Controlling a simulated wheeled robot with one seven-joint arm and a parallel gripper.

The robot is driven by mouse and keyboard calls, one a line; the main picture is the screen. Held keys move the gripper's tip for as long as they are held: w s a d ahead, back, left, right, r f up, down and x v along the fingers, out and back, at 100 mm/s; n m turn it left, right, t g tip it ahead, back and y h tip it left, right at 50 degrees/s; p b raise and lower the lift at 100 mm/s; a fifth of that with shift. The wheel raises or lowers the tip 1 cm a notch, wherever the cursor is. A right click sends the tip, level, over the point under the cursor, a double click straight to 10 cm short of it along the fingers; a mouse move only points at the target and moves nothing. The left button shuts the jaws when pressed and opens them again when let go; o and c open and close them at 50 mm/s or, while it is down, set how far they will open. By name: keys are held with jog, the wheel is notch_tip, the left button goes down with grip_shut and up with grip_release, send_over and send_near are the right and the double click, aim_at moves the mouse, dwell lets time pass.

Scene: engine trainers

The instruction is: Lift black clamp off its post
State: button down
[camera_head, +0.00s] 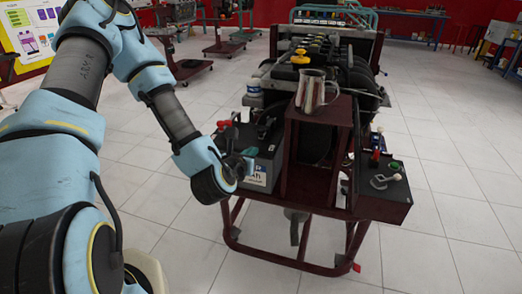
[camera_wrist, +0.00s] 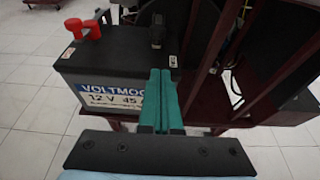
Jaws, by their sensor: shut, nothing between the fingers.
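The black clamp (camera_wrist: 157,32) sits on top of the battery at its right end in the wrist view. It also shows as a dark shape on the battery top in the head view (camera_head: 265,127). The battery (camera_wrist: 70,65) is dark with a white and blue label. My gripper (camera_wrist: 160,73) has teal fingers pressed together with nothing between them. The fingertips are in front of the battery's front face, below the clamp in the picture, and appear apart from it. The post under the clamp cannot be made out.
A red clamp (camera_wrist: 82,29) is on the battery's left end. The dark red engine stand (camera_head: 350,200) rises right of the battery, with a metal jug (camera_head: 312,92) on its top. A control box (camera_head: 385,190) is farther right. The tiled floor (camera_head: 160,225) left of the stand is open.

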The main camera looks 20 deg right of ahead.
aim_at(262, 149)
jog(key=b+x, duration=0.1)
jog(key=x, duration=0.9)
dwell(0.5)
